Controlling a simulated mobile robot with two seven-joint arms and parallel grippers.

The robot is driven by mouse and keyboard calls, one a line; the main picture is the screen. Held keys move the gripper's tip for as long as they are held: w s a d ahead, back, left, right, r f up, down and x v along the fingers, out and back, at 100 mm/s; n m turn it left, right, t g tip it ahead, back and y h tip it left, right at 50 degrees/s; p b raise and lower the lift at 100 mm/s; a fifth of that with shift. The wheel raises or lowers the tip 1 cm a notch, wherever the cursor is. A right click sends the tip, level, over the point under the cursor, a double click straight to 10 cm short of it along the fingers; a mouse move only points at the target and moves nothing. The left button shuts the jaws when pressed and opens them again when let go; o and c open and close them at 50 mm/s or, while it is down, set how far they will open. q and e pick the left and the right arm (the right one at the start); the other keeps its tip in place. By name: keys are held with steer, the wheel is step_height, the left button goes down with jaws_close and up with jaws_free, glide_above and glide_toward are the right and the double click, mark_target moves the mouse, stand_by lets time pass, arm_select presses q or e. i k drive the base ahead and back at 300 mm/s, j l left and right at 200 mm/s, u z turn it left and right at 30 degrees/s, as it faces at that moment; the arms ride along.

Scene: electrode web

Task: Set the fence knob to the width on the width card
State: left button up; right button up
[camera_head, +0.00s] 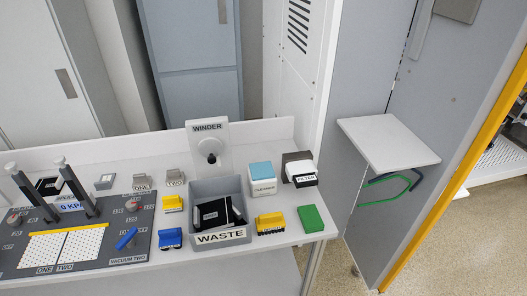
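Two red-centred dial knobs show on the dark panel (92,262). The right knob (133,204) has numbers around it that seem to include 120; the left knob (13,217) sits near the picture's left edge with small numbers. I cannot read either setting surely, nor tell which one is the fence knob. I cannot make out a width card. Neither of my grippers is in view.
A blue lever (127,239) stands near the knobs. The WASTE bin (219,237), yellow and blue blocks, and a green block (311,219) occupy the table's right part.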

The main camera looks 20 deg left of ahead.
mark_target(132, 205)
steer(key=u, duration=2.25)
